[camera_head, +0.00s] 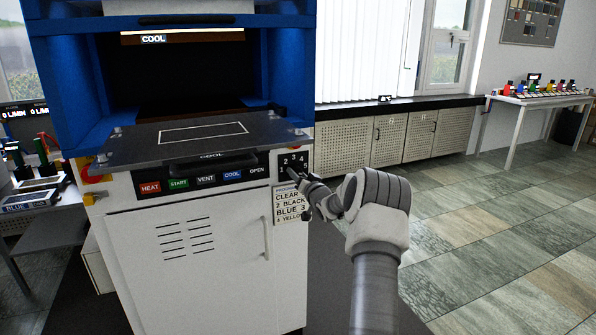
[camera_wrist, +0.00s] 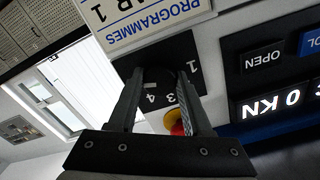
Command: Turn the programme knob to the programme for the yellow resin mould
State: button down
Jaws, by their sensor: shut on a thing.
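The programme knob (camera_wrist: 155,79) is a dark knob on a black dial plate (camera_head: 293,159) with white numbers, at the right end of the press's front panel. My gripper (camera_head: 298,176) reaches it from the right, and in the wrist view my gripper (camera_wrist: 160,76) is shut on the knob, one finger on each side. Numbers 1, 3 and 4 show around it there; a small pale mark on the knob appears near the 4, but its exact setting is unclear. The programmes card (camera_head: 291,207) below lists clear, black, blue and yellow; the yellow line's number is too small to read surely.
Press buttons (camera_head: 204,180) line the panel left of the dial. A dark platen (camera_head: 200,137) juts out above them. A red and yellow button (camera_wrist: 175,122) shows beyond my fingers. A table (camera_head: 540,98) with coloured items stands far right; the tiled floor is clear.

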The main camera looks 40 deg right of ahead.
jog(key=shift+m+p, duration=0.5)
jog(key=shift+m, duration=0.7)
jog(key=shift+c, duration=1.7)
grip_release()
jog(key=shift+s, duration=0.1)
jog(key=p+v, duration=0.1)
jog(key=v, duration=1.6)
jog(key=shift+s+p, duration=0.15)
jog(key=shift+p, duration=0.25)
